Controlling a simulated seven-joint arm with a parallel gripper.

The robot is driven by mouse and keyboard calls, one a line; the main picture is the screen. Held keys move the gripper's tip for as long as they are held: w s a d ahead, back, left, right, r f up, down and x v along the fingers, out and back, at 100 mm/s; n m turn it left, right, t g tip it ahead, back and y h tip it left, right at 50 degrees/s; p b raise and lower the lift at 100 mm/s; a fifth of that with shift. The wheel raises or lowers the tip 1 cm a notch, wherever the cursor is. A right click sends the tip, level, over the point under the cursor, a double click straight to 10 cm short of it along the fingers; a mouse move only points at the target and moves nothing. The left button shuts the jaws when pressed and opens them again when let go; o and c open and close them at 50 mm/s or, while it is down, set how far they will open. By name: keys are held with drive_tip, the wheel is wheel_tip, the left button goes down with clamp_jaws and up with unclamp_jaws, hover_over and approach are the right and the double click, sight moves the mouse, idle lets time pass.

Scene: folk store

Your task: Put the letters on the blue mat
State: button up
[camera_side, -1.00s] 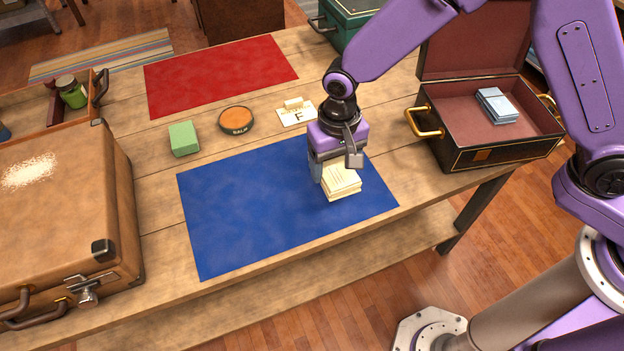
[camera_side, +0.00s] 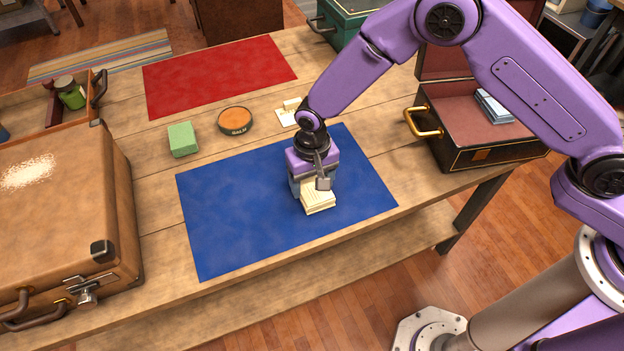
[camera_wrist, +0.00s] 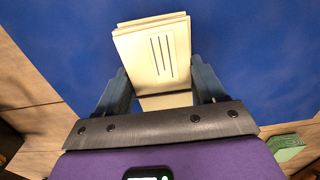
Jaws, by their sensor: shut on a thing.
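The letters (camera_side: 318,199) are a cream stack of envelopes with dark lines on top. They also show in the wrist view (camera_wrist: 155,60), between the two fingers. My gripper (camera_side: 309,192) is shut on the letters, over the middle right of the blue mat (camera_side: 235,225). In the wrist view my gripper (camera_wrist: 160,85) has a finger at each side of the stack, with blue mat beyond it. I cannot tell whether the letters touch the mat or are slightly above it.
A green block (camera_side: 183,139), a round tin (camera_side: 235,121) and a cream card (camera_side: 288,113) lie behind the mat. A red mat (camera_side: 215,75) is farther back. A brown suitcase (camera_side: 60,210) stands at left. An open case (camera_side: 470,130) at right holds a pale blue stack (camera_side: 493,106).

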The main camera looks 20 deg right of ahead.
sight(312, 183)
drive_tip(key=shift+f, duration=0.1)
drive_tip(key=o, duration=1.1)
drive_tip(key=shift+c, duration=0.2)
wheel_tip(312, 183, up, 12)
drive_tip(key=shift+r, duration=0.2)
